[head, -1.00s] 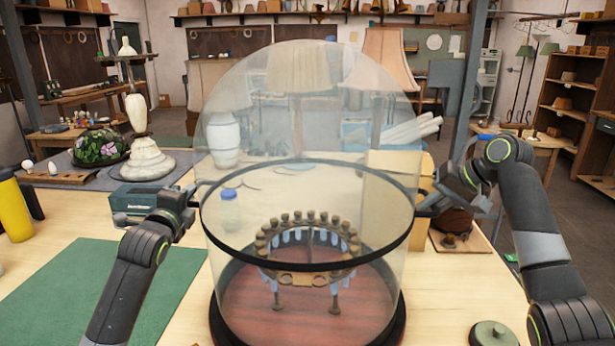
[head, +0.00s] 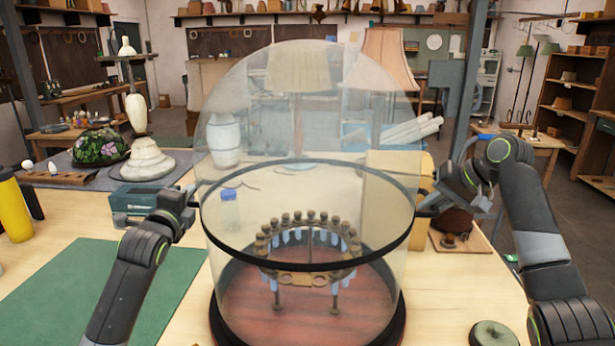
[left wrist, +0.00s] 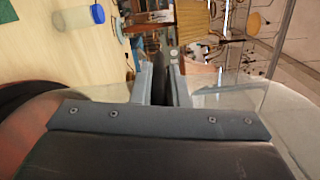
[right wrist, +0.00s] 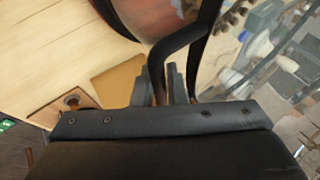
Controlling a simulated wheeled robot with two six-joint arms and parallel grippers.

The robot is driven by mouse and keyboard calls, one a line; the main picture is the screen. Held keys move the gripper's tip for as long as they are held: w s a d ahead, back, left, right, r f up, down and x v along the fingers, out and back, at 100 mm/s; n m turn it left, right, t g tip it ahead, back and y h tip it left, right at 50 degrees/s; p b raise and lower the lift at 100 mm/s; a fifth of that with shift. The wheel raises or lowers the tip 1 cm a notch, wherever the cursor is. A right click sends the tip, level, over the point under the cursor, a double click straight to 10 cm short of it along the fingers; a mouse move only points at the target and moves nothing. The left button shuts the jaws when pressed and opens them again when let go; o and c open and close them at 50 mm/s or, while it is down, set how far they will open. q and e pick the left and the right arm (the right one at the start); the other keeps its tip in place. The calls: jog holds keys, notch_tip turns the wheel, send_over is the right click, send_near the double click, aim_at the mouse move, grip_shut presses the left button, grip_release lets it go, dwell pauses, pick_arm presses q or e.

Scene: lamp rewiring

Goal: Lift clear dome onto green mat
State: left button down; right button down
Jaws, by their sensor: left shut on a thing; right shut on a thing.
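The clear dome (head: 310,120) has a black band around its middle and a dark handle on each side. It encloses a ring-shaped frame with several small posts, over a round reddish base (head: 300,315). My left gripper (head: 190,200) is shut on the left handle, with a dark bar between the fingers in the left wrist view (left wrist: 160,82). My right gripper (head: 425,205) is shut on the right handle; the curved black handle shows in the right wrist view (right wrist: 185,45). The green mat (head: 50,290) lies empty at the left, partly behind my left arm.
A yellow bottle (head: 12,208) stands left of the mat's far end. A teal box (head: 140,198) and a white stepped lamp piece (head: 148,160) are beyond the mat. A round green lid (head: 492,335) is at the front right. A small blue-capped bottle shows through the dome.

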pick_arm(q)
jog(key=shift+f, duration=0.1)
pick_arm(e)
jog(key=shift+d, duration=0.1)
pick_arm(q)
jog(key=shift+w+r, duration=0.1)
jog(key=shift+r, duration=0.15)
pick_arm(e)
jog(key=shift+w+r, duration=0.15)
jog(key=shift+r, duration=0.1)
pick_arm(q)
jog(key=shift+r, duration=0.1)
pick_arm(e)
jog(key=shift+r, duration=0.1)
